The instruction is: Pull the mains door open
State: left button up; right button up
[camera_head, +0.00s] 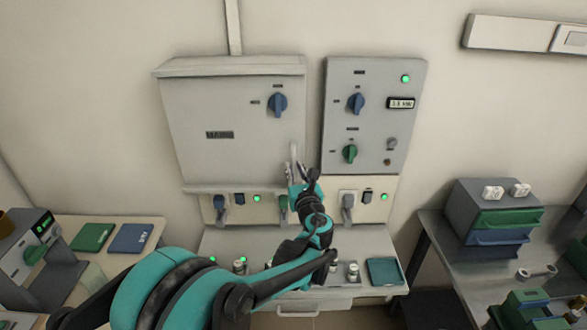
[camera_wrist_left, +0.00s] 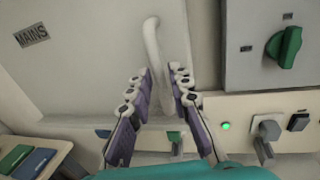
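The mains door (camera_head: 215,110) is the large pale grey front of the left wall cabinet, and it looks shut. Its MAINS label (camera_wrist_left: 31,35) shows in the left wrist view. A pale upright bar handle (camera_head: 293,154) sits at the door's lower right; it also shows in the left wrist view (camera_wrist_left: 153,45). My left gripper (camera_head: 303,172) is at the handle's lower end. In the left wrist view, its two fingers (camera_wrist_left: 162,80) are apart, one on each side of the handle. Contact cannot be told. My right gripper is not in view.
A blue knob (camera_head: 278,104) is on the door. A grey panel (camera_head: 373,70) with a blue and a green knob stands close right. Below are a socket strip (camera_head: 378,207) with plugs and a bench with a teal tray (camera_head: 384,271). Side tables stand left and right.

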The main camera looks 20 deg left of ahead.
pick_arm(q)
jog(key=shift+x, duration=1.2)
jog(key=shift+c, duration=0.3)
grip_shut()
jog(key=shift+s, duration=0.1)
